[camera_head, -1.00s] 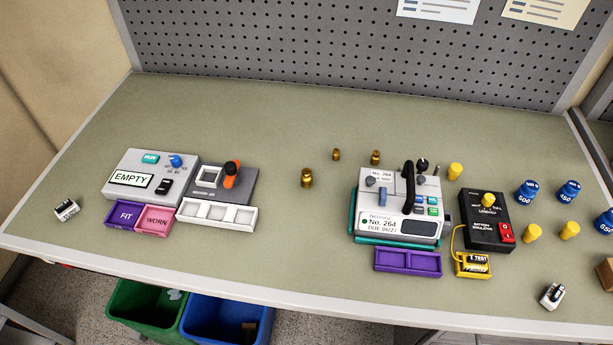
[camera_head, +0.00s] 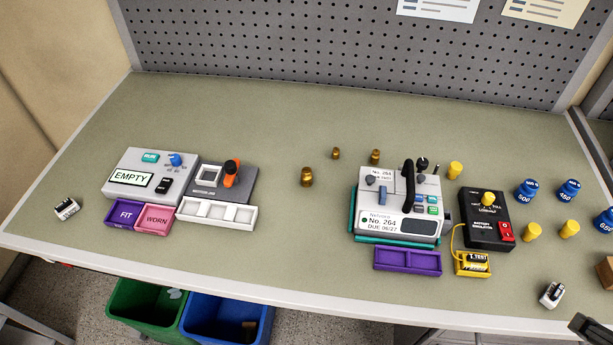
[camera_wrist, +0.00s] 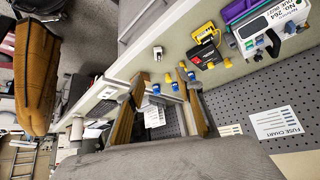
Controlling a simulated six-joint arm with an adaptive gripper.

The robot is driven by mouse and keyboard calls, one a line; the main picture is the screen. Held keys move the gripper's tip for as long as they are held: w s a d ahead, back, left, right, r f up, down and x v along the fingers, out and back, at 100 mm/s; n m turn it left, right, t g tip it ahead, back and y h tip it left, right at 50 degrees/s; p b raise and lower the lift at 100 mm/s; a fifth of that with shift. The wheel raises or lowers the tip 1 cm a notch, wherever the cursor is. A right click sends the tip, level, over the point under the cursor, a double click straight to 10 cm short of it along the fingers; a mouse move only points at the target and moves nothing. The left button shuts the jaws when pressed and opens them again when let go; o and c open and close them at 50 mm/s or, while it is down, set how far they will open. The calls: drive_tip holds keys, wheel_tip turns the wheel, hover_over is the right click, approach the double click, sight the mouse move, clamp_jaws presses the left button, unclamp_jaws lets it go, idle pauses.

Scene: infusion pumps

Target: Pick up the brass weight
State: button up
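Three brass weights stand on the bench in the head view. The largest (camera_head: 307,177) is nearest the front, left of the grey pump. A small one (camera_head: 336,153) is behind it, and another (camera_head: 375,156) stands behind the pump. No brass weight can be made out in the wrist view. My gripper (camera_wrist: 162,76) shows in the wrist view with two fingers apart and nothing seen held between them. A dark end of my arm shows at the bottom right corner of the head view, far from the brass weights.
The grey pump (camera_head: 398,200) has a purple tray (camera_head: 407,270) in front. A black battery simulator (camera_head: 486,235), yellow pieces and blue weights (camera_head: 527,189) are right. A grey tester (camera_head: 150,172) and white tray (camera_head: 216,224) are left. The back centre is clear.

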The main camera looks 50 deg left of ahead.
drive_tip(key=w+a+n+y, duration=0.1)
drive_tip(key=w+a+n, duration=0.1)
drive_tip(key=w+a, duration=0.35)
drive_tip(key=w+a+n+y, duration=0.1)
drive_tip(key=w+a+y, duration=0.1)
drive_tip(key=a, duration=0.7)
drive_tip(key=a+f+n+y, duration=0.1)
drive_tip(key=a, duration=0.6)
drive_tip(key=a+f+n+t+y, duration=0.1)
drive_tip(key=a+f, duration=0.1)
drive_tip(key=a, duration=0.6)
drive_tip(key=s+a+f+n+y, duration=0.1)
drive_tip(key=a+f, duration=0.1)
drive_tip(key=a, duration=0.6)
drive_tip(key=shift+f+n+y, duration=0.2)
drive_tip(key=shift+n+y, duration=0.6)
drive_tip(key=s+a+f, duration=0.1)
drive_tip(key=a, duration=0.1)
drive_tip(key=s+a+f, duration=0.1)
drive_tip(key=a, duration=0.1)
drive_tip(key=s+a+f, duration=0.1)
drive_tip(key=a, duration=0.1)
drive_tip(key=shift+s, duration=0.2)
drive_tip(key=n+y, duration=0.1)
drive_tip(key=y, duration=0.1)
approach(309, 172)
drive_tip(key=x, duration=0.3)
drive_tip(key=shift+a+r, duration=0.1)
drive_tip(key=shift+r, duration=0.1)
drive_tip(key=shift+w, duration=0.15)
